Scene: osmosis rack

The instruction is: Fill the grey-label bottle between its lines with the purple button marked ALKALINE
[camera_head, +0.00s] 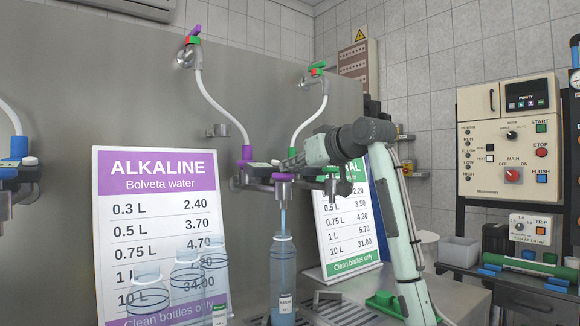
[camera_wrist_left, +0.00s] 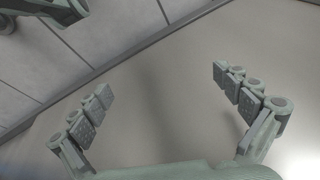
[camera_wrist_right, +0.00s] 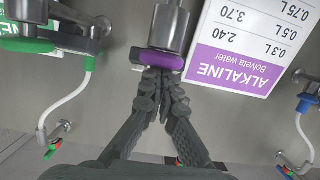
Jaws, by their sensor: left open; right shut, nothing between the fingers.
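The purple button (camera_head: 283,176) sits on the alkaline tap beside the purple ALKALINE board (camera_head: 156,170). My right gripper (camera_head: 290,163) is shut and empty, its fingertips at the button; in the right wrist view its closed tips (camera_wrist_right: 161,76) meet the purple button (camera_wrist_right: 161,60). A blue water stream (camera_head: 283,212) runs from the nozzle below into the mouth of a clear upright bottle (camera_head: 284,270). That bottle has a small dark-and-white label (camera_head: 285,302); its water looks blue, but I cannot tell the level against the lines. My left gripper (camera_wrist_left: 161,83) is open and empty in the left wrist view.
Several clear ringed bottles (camera_head: 187,280) stand at the left. A green MINERAL board (camera_head: 345,225) stands behind my right arm. A slotted drip grate (camera_head: 330,296) lies right of the bottle. A control panel (camera_head: 508,135) is at the right, and a blue tap (camera_head: 18,160) at far left.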

